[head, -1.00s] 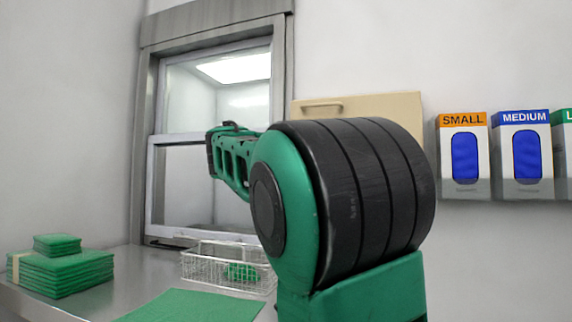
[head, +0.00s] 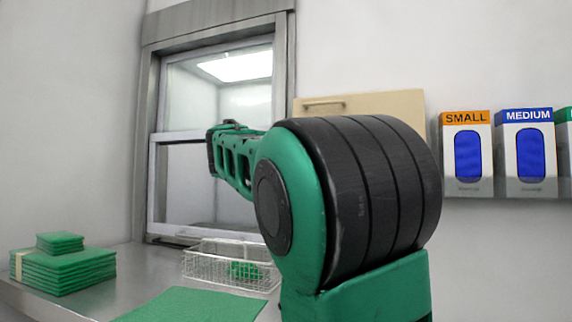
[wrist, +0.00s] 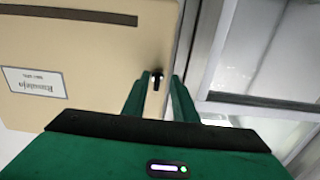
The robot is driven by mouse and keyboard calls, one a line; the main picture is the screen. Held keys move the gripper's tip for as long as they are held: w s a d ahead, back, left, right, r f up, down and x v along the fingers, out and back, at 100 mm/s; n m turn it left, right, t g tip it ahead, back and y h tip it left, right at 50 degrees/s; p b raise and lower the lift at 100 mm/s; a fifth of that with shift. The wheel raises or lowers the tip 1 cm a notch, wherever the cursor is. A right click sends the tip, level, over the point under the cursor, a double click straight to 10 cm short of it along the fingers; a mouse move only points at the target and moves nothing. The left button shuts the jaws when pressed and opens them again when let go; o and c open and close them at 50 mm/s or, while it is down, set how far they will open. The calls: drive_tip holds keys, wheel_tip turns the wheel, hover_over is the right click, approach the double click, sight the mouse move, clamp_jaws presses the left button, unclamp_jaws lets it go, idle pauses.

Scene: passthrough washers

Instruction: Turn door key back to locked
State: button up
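The beige cabinet door (wrist: 85,65) fills the left of the wrist view, with a dark handle bar and a white label. A small dark key (wrist: 157,77) sits near the door's right edge. My gripper (wrist: 160,82) is open, with one green finger on each side of the key in the picture. I cannot tell whether either finger touches it, or which way the key is turned. In the head view the cabinet (head: 385,104) shows only its upper part. My arm hides the rest, the key and the gripper.
A metal-framed pass-through window (head: 215,140) stands beside the cabinet. On the steel counter are a wire basket (head: 205,266) with something green in it, stacked green cloths (head: 65,270) and a green mat (head: 195,305). Glove boxes (head: 466,155) hang on the right wall.

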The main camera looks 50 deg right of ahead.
drive_tip(key=v, duration=1)
drive_tip(key=shift+a, duration=0.35)
drive_tip(key=shift+f, duration=0.1)
